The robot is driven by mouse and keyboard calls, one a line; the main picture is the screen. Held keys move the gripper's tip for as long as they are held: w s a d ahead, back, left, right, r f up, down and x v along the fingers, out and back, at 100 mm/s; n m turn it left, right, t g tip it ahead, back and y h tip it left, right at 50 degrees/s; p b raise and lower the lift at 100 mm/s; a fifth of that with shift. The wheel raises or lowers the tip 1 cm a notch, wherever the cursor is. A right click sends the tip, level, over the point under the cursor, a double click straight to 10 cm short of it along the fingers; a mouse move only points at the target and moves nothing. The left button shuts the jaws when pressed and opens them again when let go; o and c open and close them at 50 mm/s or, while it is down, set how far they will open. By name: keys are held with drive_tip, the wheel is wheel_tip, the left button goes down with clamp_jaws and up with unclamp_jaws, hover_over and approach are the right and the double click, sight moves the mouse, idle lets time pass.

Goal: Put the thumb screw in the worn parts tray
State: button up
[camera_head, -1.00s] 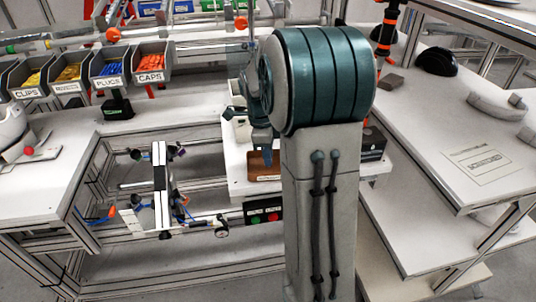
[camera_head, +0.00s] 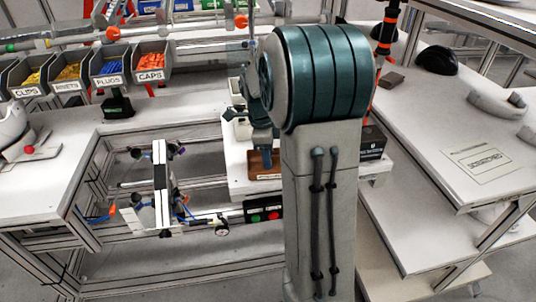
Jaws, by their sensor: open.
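My gripper (camera_head: 264,161) shows just left of my arm's big teal joint, pointing down in front of a small brown tray (camera_head: 256,171). It looks open, though its fingers are small and partly hidden by my arm. The brown tray sits on a white work surface and has a pale label on its front, too small to read. I cannot tell if it is the worn parts tray. I cannot make out the thumb screw in this view.
Bins of clips, rivets, plugs (camera_head: 110,67) and caps (camera_head: 150,62) stand at the back left. A dark box (camera_head: 372,142) stands right of my arm. A button box (camera_head: 264,212) is fixed below the tray. A black helmet shell (camera_head: 437,61) lies on the right bench.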

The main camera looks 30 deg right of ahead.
wheel_tip(320, 180, up, 11)
drive_tip(key=a, duration=0.1)
drive_tip(key=s+a+f+n+t, duration=0.2)
drive_tip(key=s+a+n, duration=0.4)
drive_tip(key=s+n, duration=0.3)
drive_tip(key=s+a+f+n+t+y, duration=0.1)
drive_tip(key=s+a+f+n, duration=0.3)
drive_tip(key=n, duration=1.1)
drive_tip(key=s+a, duration=0.3)
drive_tip(key=s, duration=0.3)
drive_tip(key=shift+n+t, duration=0.3)
drive_tip(key=shift+t, duration=0.1)
drive_tip(key=shift+s, duration=0.1)
